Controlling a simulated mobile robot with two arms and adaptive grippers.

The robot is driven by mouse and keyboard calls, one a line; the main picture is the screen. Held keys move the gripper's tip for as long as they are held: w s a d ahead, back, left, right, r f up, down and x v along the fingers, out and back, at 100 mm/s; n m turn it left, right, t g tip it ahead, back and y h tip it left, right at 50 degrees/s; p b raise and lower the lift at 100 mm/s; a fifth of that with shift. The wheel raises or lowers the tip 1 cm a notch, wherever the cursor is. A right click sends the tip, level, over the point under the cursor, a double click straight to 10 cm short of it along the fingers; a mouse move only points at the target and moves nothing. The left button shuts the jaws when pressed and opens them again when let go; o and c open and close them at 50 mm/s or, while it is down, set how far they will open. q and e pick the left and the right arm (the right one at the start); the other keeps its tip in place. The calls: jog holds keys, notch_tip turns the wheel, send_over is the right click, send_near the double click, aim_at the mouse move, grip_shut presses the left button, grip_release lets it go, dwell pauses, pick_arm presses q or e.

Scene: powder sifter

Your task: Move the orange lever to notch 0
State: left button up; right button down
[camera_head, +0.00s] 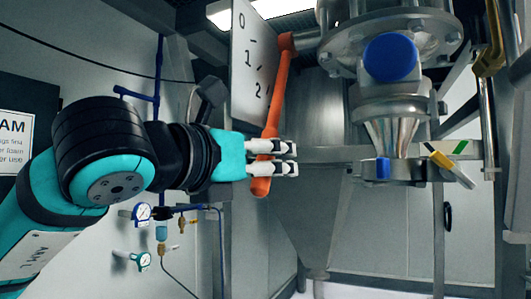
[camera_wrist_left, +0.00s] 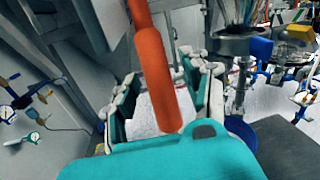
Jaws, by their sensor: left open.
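The orange lever (camera_head: 274,112) hangs from a pivot at its top, beside the white plate (camera_head: 246,80) marked 0, 1 and 2. It slants down, its upper part passing just right of the numbers and its lower end (camera_head: 261,187) below the 2. My left gripper (camera_head: 280,158) is open at the lever's lower part, its fingers crossing in front of it in the head view. In the left wrist view the lever (camera_wrist_left: 152,55) runs down between the two spread fingers of my gripper (camera_wrist_left: 165,90). I cannot tell whether they touch it. My right gripper is not in view.
A metal sifter body (camera_head: 395,110) with a blue round cap (camera_head: 390,57) stands right of the lever. Gauges (camera_head: 141,212) and blue pipes are on the wall below my left arm. Some free space lies below the lever.

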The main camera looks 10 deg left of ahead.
pick_arm(q)
jog(key=shift+c, duration=0.3)
grip_shut()
jog(key=s+a+r+g+y+p, duration=0.1)
jog(key=s+r+g+p, duration=0.1)
jog(key=s, duration=0.3)
jog(key=shift+a+r, duration=0.3)
jog(key=shift+r, duration=0.35)
jog(key=shift+w, duration=0.1)
jog(key=shift+o, duration=0.3)
grip_release()
